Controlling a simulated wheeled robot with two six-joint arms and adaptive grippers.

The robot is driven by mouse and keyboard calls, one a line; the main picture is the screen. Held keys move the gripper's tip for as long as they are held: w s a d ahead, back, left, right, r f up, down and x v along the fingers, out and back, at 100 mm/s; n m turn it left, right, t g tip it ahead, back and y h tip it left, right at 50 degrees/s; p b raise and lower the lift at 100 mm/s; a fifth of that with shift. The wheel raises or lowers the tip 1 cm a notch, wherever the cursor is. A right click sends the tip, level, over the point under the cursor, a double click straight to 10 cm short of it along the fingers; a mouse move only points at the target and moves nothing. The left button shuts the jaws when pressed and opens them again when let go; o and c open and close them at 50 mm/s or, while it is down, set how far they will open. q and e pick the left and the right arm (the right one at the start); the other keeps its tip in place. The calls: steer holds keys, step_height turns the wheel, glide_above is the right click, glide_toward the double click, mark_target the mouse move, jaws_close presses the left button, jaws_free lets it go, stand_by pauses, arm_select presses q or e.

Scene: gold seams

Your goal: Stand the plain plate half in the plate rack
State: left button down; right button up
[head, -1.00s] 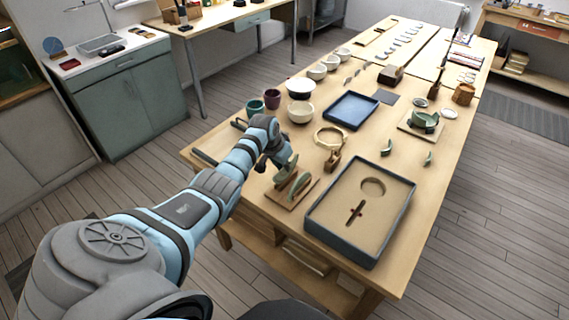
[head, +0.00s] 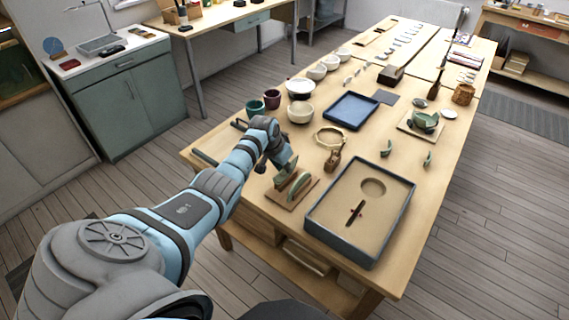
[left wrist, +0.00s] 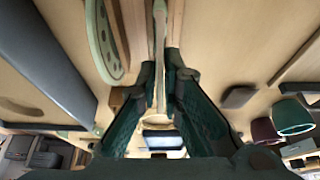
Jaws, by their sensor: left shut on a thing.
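My left gripper (head: 285,165) is shut on the plain plate half, a thin pale green piece. In the left wrist view the plain plate half (left wrist: 160,35) shows edge-on, upright between the dark fingers (left wrist: 165,85). The wooden plate rack (head: 311,190) is on the table's near left part, directly under and beside the gripper. Another green plate half (head: 299,184) stands in the rack; in the left wrist view it shows a row of dots along its rim (left wrist: 101,40). Whether the held half's lower edge touches the rack is hidden. My right gripper is not in view.
A sand-filled tray (head: 329,240) stands right of the rack. A wooden clamp-like block (head: 333,160) and a ring (head: 329,138) lie behind it. Cups (head: 271,99) and bowls (head: 300,111) stand farther back.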

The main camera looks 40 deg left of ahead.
arm_select(q)
steer(key=shift+f+b, duration=0.4)
steer(key=shift+f, duration=0.3)
stand_by(0.7)
steer(key=c, duration=1.7)
jaws_free()
steer(key=shift+o, duration=0.2)
steer(key=o, duration=0.5)
steer(key=shift+r, duration=0.1)
step_height(320, 180, up, 6)
steer(key=p, duration=0.6)
